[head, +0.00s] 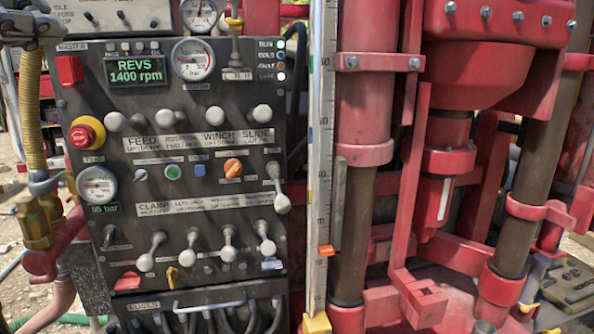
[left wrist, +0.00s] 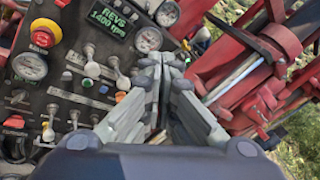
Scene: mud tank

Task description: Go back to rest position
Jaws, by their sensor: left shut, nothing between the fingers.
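My left gripper (head: 42,30) shows only in part as grey links at the top left corner of the head view, over the corner of the control panel. In the left wrist view its pale grey fingers (left wrist: 168,65) are together, with nothing held between them. Beyond them the dark control panel (left wrist: 75,95) lies to the left and the red rig (left wrist: 250,80) to the right. No contact with either shows. My right gripper is in neither view.
The control panel (head: 215,102) carries several levers, gauges and a red emergency stop (head: 82,136). A yellow hose (head: 32,110) hangs at its left. The red rig (head: 365,100) and an upright scale (head: 320,150) stand at the right.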

